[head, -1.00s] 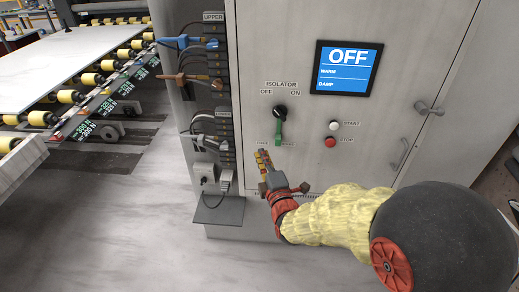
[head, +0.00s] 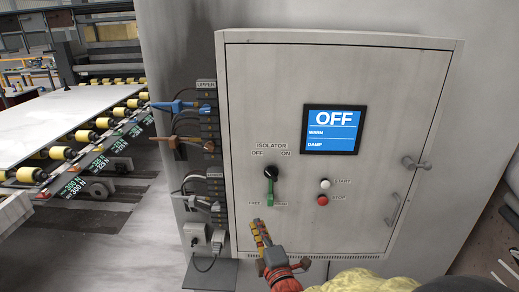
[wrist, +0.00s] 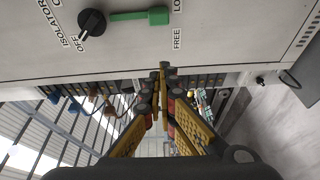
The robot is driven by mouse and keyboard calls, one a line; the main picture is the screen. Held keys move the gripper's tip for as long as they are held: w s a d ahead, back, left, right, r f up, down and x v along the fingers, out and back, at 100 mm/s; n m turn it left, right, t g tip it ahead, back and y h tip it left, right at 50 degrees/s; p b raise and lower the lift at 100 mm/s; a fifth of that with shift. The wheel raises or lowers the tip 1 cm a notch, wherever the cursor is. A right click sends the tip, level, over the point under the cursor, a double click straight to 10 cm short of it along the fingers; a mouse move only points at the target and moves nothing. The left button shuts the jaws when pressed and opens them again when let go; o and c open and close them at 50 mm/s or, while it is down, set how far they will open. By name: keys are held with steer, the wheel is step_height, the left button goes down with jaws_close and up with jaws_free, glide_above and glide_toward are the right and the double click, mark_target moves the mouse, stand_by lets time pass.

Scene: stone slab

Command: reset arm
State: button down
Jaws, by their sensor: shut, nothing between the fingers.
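My gripper (head: 258,229) is in front of the lower part of the grey cabinet (head: 330,225), below the isolator. Its yellow-and-black fingers are closed together with nothing between them. In the wrist view the fingertips (wrist: 163,72) meet near the cabinet's edge. The isolator's black knob (head: 270,172) and the green lever (head: 270,195) hanging below it are apart from my gripper. The knob (wrist: 93,22) and lever (wrist: 140,15) also show at the top of the wrist view. The cabinet screen (head: 332,130) reads OFF, WARM, DAMP.
A white start button (head: 325,184) and a red stop button (head: 322,200) are right of the isolator. Blue (head: 180,106) and brown (head: 181,143) cable plugs stick out left of the cabinet. A roller conveyor (head: 75,145) with a slab stands at left. Grey floor is open below it.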

steer(key=s+f+m+g+h, duration=0.1)
steer(key=s+f+m+g, duration=0.15)
steer(key=f, duration=0.35)
steer(key=s+f+m+g, duration=0.1)
steer(key=f+m+g, duration=0.2)
steer(key=f, duration=0.3)
steer(key=s+d+f+m+g+h, duration=0.25)
steer(key=s+d+m+g, duration=0.2)
steer(key=s, duration=0.25)
steer(key=s+d+r+m+g+b, duration=0.1)
steer(key=s+d+r+m, duration=0.2)
steer(key=s, duration=0.3)
steer(key=s+d+r+m+g+h+b, duration=0.1)
steer(key=s+d+r+m+g, duration=0.15)
steer(key=s+d, duration=0.2)
steer(key=s+d+r+m+g+b, duration=0.1)
steer(key=s+d+r+m, duration=0.1)
steer(key=s+d+m, duration=0.3)
steer(key=s+d+r+t+b, duration=0.1)
steer(key=s+d+r+t, duration=0.1)
steer(key=r, duration=0.5)
steer(key=shift+s+d+r+m+t+h, duration=0.2)
steer(key=shift+s+r+m+t+h, duration=0.2)
steer(key=shift+s, duration=0.5)
